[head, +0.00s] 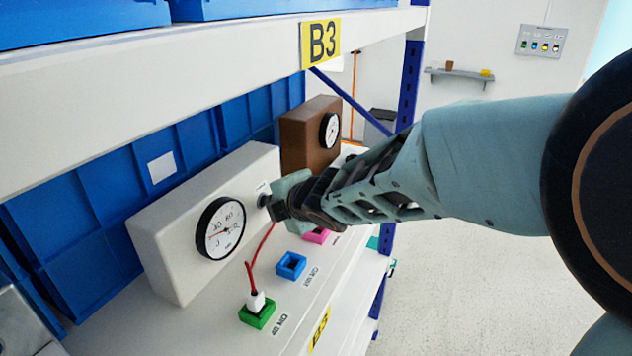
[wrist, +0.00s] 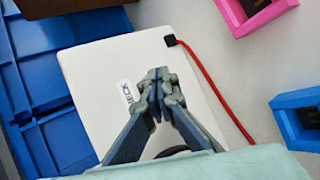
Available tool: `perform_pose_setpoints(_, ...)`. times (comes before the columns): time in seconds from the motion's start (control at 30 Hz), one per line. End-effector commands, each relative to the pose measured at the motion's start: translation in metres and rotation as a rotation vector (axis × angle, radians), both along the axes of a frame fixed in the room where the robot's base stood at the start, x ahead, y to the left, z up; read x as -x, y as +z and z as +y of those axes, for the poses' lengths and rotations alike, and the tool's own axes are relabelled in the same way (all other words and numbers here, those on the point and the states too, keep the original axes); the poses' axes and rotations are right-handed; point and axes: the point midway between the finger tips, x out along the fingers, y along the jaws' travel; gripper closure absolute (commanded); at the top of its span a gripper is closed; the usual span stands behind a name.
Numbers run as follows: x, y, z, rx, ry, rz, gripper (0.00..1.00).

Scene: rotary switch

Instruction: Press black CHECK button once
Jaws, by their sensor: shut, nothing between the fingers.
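A white box (head: 176,240) with a round black-rimmed dial (head: 220,228) stands on the shelf. A small CHECK label shows on its front face, readable in part in the wrist view (wrist: 127,91). In the head view a small dark round part, likely the CHECK button (head: 263,200), shows just left of my fingertips. My gripper (head: 277,207) is shut and empty, its tips close to the box's front face. In the wrist view my gripper (wrist: 158,77) lies over the face beside the label and hides the button. I cannot tell whether the tips touch it.
A red cable (head: 262,245) runs from the box to a white plug in a green socket (head: 257,314). A blue socket (head: 291,265) and a pink socket (head: 318,236) sit nearby. A brown box with a gauge (head: 306,140) stands behind. The upper shelf (head: 200,95) overhangs the box.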

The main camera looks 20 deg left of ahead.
Motion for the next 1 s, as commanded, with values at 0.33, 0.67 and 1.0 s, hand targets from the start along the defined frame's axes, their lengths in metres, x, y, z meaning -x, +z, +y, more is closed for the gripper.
perform_pose_setpoints(0.33, 0.002, 0.001, -0.010, -0.001, 0.001, -0.001, 1.00)
perform_pose_setpoints(0.67, 0.002, 0.000, -0.017, -0.001, 0.001, 0.000, 1.00)
perform_pose_setpoints(1.0, 0.003, 0.002, -0.036, 0.000, -0.001, 0.000, 1.00)
